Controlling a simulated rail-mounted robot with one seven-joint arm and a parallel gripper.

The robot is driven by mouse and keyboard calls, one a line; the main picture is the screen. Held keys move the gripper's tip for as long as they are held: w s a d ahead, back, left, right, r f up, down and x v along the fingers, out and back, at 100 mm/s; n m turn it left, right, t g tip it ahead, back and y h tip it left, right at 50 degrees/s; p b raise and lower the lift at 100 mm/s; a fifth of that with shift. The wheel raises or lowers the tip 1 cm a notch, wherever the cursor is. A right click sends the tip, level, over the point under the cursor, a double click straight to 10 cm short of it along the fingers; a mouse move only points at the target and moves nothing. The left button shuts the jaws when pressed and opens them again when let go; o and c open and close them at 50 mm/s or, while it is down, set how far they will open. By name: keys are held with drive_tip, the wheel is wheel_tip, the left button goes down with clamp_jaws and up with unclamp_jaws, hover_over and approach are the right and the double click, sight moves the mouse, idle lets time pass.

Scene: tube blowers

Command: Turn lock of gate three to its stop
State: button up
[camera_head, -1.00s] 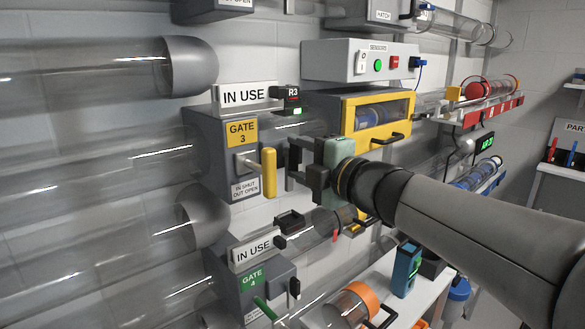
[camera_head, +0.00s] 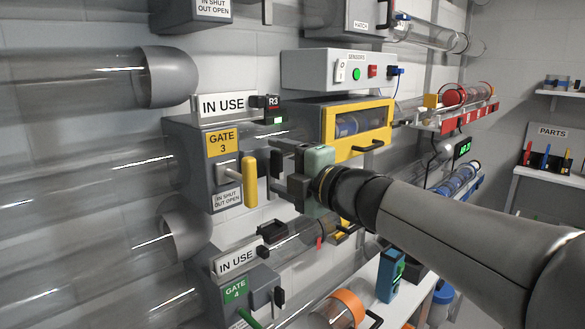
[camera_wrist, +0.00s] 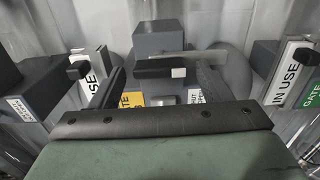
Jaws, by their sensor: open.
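The grey gate 3 box (camera_head: 195,155) carries a yellow "GATE 3" label and an upright yellow handle (camera_head: 249,182) on its front. A black lock piece (camera_head: 276,163) shows just right of the handle. My gripper (camera_head: 274,167) is open at the right of the box, its fingers close around or beside this piece; contact cannot be told. In the wrist view, a dark bar with a pale edge (camera_wrist: 165,69), apparently the lock, lies across the space between my fingers (camera_wrist: 157,74).
An "IN USE" sign (camera_head: 224,105) stands above gate 3. Gate 4 (camera_head: 250,287), with a green label, is below. A yellow-framed case (camera_head: 357,125) and a sensor box (camera_head: 330,70) are behind my gripper. Clear tubes (camera_head: 80,170) fill the left side.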

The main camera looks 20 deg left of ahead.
drive_tip(key=v, duration=1.7)
drive_tip(key=shift+d, duration=0.15)
drive_tip(key=w+d+f+m+t+h, duration=0.7)
drive_tip(key=w+d+f+m+h, duration=0.15)
drive_tip(key=d+m, duration=0.35)
drive_tip(key=s+d+f+m+g+h, duration=0.1)
drive_tip(key=d+f+m+g+h, duration=0.1)
drive_tip(key=d+f+m+h, duration=0.75)
drive_tip(key=s+d+f+m+g, duration=0.3)
drive_tip(key=s+f+m+g, duration=0.35)
drive_tip(key=s+f, duration=0.45)
drive_tip(key=s+a+f+m+g+y, duration=0.1)
drive_tip(key=s+f+m+g, duration=0.2)
drive_tip(key=s+f+g, duration=0.3)
drive_tip(key=s, duration=0.4)
drive_tip(key=shift+s+a+f+y, duration=0.2)
drive_tip(key=shift+a+y, duration=0.1)
drive_tip(key=shift+a, duration=0.1)
